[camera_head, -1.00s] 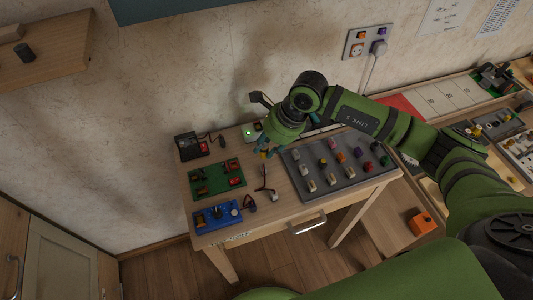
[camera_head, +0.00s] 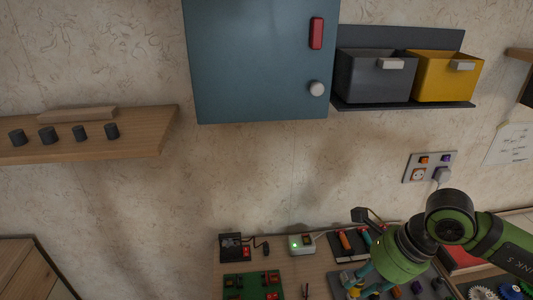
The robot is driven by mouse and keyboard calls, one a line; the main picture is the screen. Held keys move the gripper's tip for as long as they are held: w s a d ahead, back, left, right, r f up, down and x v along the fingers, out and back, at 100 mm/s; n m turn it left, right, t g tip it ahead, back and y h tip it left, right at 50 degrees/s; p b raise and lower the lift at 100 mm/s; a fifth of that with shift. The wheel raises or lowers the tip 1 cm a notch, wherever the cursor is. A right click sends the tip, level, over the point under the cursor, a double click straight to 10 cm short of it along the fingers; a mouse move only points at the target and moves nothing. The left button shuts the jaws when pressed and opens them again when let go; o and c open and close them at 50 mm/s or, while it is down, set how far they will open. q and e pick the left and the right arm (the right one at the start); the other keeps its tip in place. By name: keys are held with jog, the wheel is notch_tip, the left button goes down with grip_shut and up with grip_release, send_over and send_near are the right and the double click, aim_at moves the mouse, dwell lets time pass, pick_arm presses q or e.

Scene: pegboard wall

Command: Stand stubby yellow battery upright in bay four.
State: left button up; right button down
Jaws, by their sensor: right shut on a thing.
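My right gripper (camera_head: 364,282) is low in the head view, over the back of the workbench, with its blue-green fingers pointing down. A small yellow thing (camera_head: 354,291) shows at its fingertips and looks like the stubby yellow battery; the fingers and the frame's lower edge hide most of it. I cannot make out a bay marked four. A wooden wall shelf (camera_head: 150,133) at the left carries several short dark cylinders (camera_head: 47,135) in a row. My left gripper is not in view.
A blue-grey wall cabinet (camera_head: 255,60) hangs at the top middle, with a grey bin (camera_head: 370,80) and a yellow bin (camera_head: 445,85) to its right. A white device with a green light (camera_head: 301,244) and a green board (camera_head: 250,285) lie on the bench. The wall between shelf and bench is bare.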

jog(key=a+n+g+h, duration=0.1)
jog(key=n+g, duration=0.1)
jog(key=n, duration=0.5)
jog(key=a+n+g+h, duration=0.1)
jog(key=n+g, duration=0.1)
jog(key=n, duration=0.6)
jog(key=a+n+g+h, duration=0.1)
jog(key=n+g+h, duration=0.1)
jog(key=n, duration=0.6)
jog(key=shift+a, duration=0.1)
